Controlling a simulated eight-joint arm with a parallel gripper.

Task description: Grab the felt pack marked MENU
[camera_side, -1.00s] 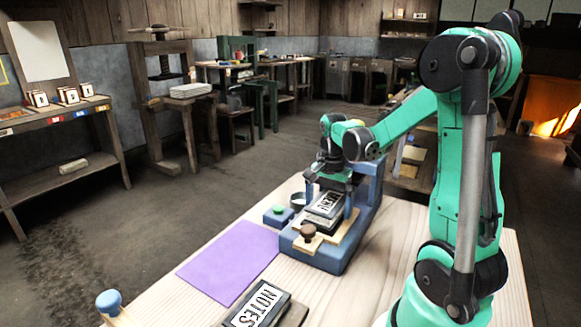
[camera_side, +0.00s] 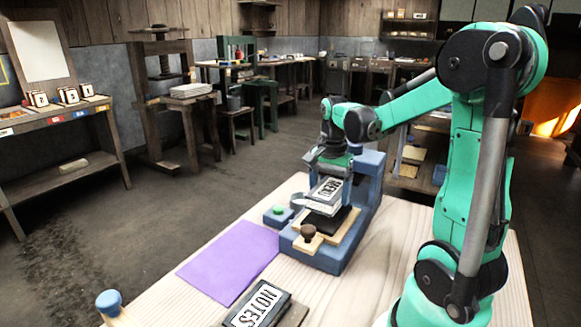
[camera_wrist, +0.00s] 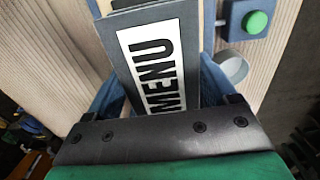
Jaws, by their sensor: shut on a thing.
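The MENU pack (camera_side: 325,193) is a dark grey block with a white label reading MENU. My gripper (camera_side: 328,190) is shut on it, with a blue finger on each side, and holds it tilted above the wooden plate of the blue press. In the wrist view the MENU pack (camera_wrist: 158,65) lies between my blue fingers, its label facing the camera. A dark pad (camera_side: 335,222) shows on the plate below the pack.
The blue press (camera_side: 322,262) has a brown knob (camera_side: 308,231) in front. A box with a green button (camera_side: 278,212) stands to its left. A purple sheet (camera_side: 228,262) and a NOTES block (camera_side: 258,303) lie on the pale table nearer the camera.

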